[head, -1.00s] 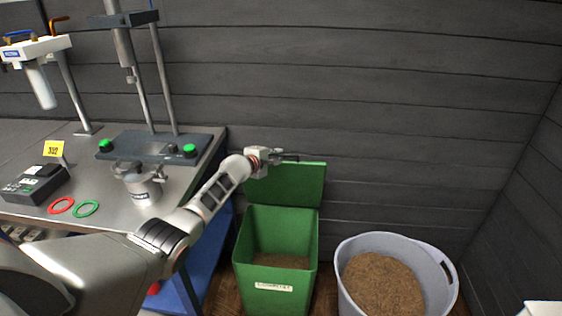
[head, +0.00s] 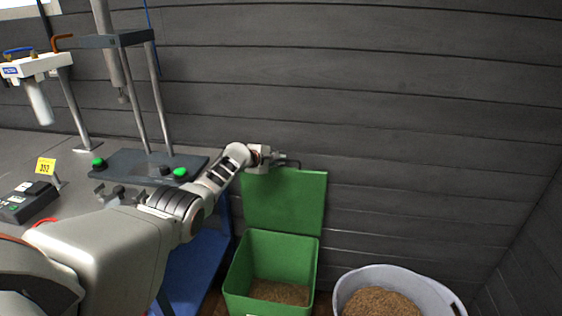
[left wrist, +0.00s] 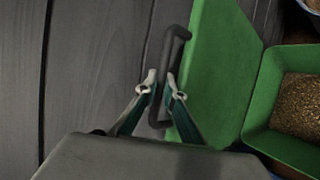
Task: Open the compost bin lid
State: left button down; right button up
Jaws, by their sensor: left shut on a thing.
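The green compost bin (head: 245,268) stands on the floor against the wall, with brown material inside. Its green lid (head: 290,205) stands upright at the back of the bin, so the bin is open. In the left wrist view the lid (left wrist: 225,65) carries a dark bar handle (left wrist: 168,62). My left gripper (head: 282,160) is at the lid's top edge. In the left wrist view its fingers (left wrist: 160,88) are closed around the handle's lower part.
A grey tub (head: 350,276) of brown grain stands right of the bin. A steel bench (head: 60,178) with a press (head: 145,165), a label stand (head: 46,167) and a black device (head: 28,202) is on the left. The dark plank wall (head: 420,130) is close behind the lid.

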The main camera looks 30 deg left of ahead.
pick_arm(q)
jog(key=c, duration=2.1)
grip_release()
jog(key=shift+c, duration=0.2)
jog(key=shift+s, duration=0.1)
jog(key=shift+s+a+r, duration=0.25)
jog(key=shift+s+a, duration=0.05)
jog(key=shift+s, duration=0.15)
jog(key=v, duration=1)
jog(key=shift+s+d+r, duration=0.15)
jog(key=shift+s+d, duration=0.05)
jog(key=shift+s, duration=0.15)
